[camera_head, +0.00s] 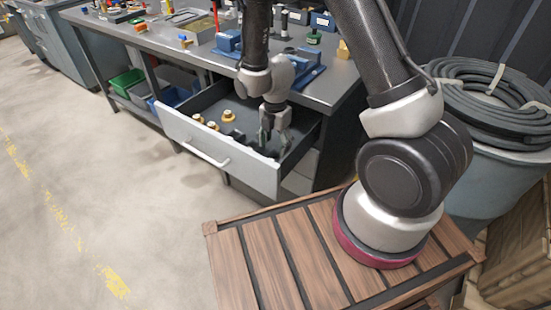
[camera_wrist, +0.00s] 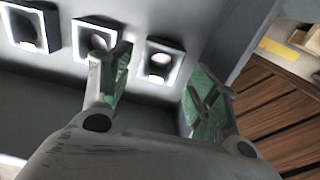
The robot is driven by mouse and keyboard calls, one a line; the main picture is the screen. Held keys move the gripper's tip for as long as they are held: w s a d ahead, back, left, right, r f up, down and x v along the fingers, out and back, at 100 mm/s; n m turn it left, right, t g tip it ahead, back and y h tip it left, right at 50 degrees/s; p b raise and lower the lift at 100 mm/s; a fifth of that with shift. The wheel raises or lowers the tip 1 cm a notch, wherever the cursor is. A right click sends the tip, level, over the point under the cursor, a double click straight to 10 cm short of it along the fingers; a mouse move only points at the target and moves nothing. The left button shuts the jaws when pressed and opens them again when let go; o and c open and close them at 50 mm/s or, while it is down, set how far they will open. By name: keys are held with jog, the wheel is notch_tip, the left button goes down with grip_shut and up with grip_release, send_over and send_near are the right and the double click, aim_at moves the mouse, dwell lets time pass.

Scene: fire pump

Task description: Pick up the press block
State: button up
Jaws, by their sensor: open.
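In the wrist view, several square dark blocks with bright rims and a round recess stand in a row on the grey drawer floor. The press block is probably the right one (camera_wrist: 161,63), which shows between my fingers. The middle block (camera_wrist: 96,38) is partly behind my left finger, and another (camera_wrist: 31,27) is at the far left. My gripper (camera_wrist: 160,75) is open and empty, with green pads on both sides of the right block. In the head view, my gripper (camera_head: 274,136) points down into the open drawer (camera_head: 212,157); the blocks there are small and dark, partly hidden by it.
The drawer walls stand close around my gripper. The workbench top (camera_head: 165,36) holds blue fixtures (camera_head: 303,70). A slatted wooden crate (camera_head: 285,262) and a hose-topped bin (camera_head: 490,160) stand nearby.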

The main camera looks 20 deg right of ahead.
aim_at(275, 153)
notch_tip(275, 153, down, 5)
jog(key=shift+s+a+r, duration=0.1)
jog(key=shift+s+r, duration=0.05)
jog(key=shift+r, duration=0.05)
jog(key=shift+c, duration=0.4)
jog(key=c, duration=0.9)
jog(key=shift+r, duration=0.1)
jog(key=shift+c, duration=0.2)
